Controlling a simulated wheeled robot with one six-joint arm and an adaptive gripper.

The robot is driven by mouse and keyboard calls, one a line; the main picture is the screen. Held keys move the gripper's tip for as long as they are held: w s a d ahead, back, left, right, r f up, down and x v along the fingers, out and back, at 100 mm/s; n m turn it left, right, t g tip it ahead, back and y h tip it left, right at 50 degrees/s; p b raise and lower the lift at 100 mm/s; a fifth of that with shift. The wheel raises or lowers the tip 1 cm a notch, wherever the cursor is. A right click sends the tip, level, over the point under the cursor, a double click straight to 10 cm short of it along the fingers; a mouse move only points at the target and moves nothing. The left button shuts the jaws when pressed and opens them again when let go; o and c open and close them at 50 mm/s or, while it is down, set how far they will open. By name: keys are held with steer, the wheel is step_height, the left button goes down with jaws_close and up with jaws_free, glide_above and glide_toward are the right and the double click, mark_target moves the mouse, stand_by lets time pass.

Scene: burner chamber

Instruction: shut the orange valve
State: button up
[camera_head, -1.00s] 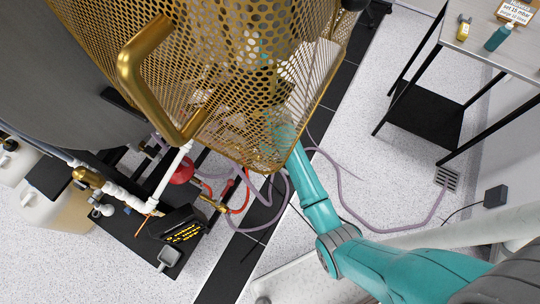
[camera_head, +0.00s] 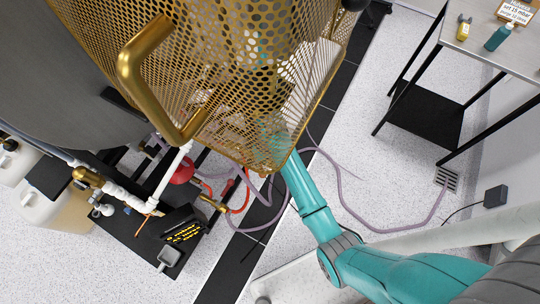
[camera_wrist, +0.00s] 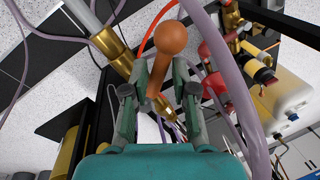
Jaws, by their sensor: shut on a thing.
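The orange valve handle (camera_wrist: 172,40), a lever with a round ball end, stands in the wrist view between the fingers of my gripper (camera_wrist: 160,78). My gripper is shut on its stem, with the ball beyond the fingertips. A brass pipe fitting (camera_wrist: 122,62) lies just behind and to the left. In the head view my arm reaches under the gold perforated guard, which hides my gripper and the valve handle.
The gold perforated guard (camera_head: 215,75) with its thick handle covers the upper middle. Purple hoses (camera_wrist: 233,85) run close to my gripper on the right. A red part (camera_wrist: 213,52) is nearby. A metal table (camera_head: 490,45) stands at the right; floor between is mostly open.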

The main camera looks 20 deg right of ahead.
steer(key=shift+a, duration=0.3)
steer(key=shift+o, duration=0.6)
steer(key=shift+w+a+m+t, duration=0.15)
steer(key=shift+w+a+m, duration=0.1)
steer(key=shift+a+m, duration=0.4)
steer(key=shift+w+a+m+t, duration=0.2)
steer(key=shift+a+m, duration=0.3)
steer(key=shift+m, duration=0.25)
steer(key=shift+w+r, duration=0.1)
steer(key=shift+o, duration=0.5)
steer(key=shift+w+a+r+m+t, duration=0.15)
steer(key=shift+w+a+m+t, duration=0.1)
steer(key=shift+w+a+m, duration=0.8)
steer(key=o, duration=1.3)
steer(key=shift+s+d, duration=0.2)
steer(key=shift+s, duration=0.1)
steer(key=shift+v, duration=2.85)
